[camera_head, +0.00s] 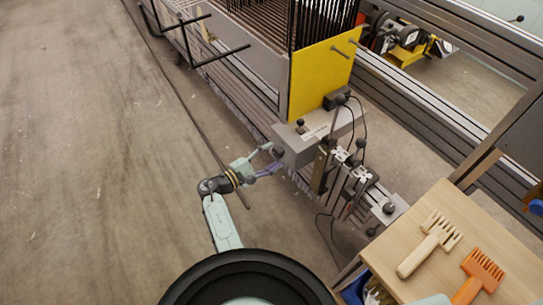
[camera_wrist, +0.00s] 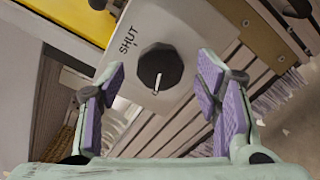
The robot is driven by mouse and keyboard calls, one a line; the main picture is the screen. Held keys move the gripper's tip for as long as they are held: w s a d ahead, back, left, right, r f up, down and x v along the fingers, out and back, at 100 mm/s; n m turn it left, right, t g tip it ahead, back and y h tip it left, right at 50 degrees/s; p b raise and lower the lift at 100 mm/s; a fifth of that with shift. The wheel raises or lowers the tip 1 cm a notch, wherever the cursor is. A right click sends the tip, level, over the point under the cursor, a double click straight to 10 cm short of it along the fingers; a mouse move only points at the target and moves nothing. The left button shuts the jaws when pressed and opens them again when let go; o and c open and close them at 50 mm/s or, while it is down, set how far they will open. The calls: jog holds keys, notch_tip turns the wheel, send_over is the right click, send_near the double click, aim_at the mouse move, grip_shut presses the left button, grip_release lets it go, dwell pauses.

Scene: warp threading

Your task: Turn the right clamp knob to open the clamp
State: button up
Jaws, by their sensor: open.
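The clamp knob is a dark, faceted dial (camera_wrist: 160,68) with a white pointer line, on the pale face of a clamp block (camera_wrist: 190,25). The word SHUT is printed to its upper left, and the pointer line points down in the wrist view. My gripper (camera_wrist: 162,88) is open, with purple pads to the left and right of the knob and a visible gap on each side. In the head view, my gripper (camera_head: 272,159) is at the left end of the grey clamp block (camera_head: 300,145), where the knob is small and partly hidden.
A yellow panel (camera_head: 318,78) stands behind the block. Levers and ball-ended rods (camera_head: 350,165) crowd its right side. A wooden table (camera_head: 402,245) with a pale comb (camera_head: 428,245) and an orange comb (camera_head: 479,275) is at lower right. Open floor lies left.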

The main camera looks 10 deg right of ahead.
jog(key=v, duration=1.1)
jog(key=shift+a, duration=0.2)
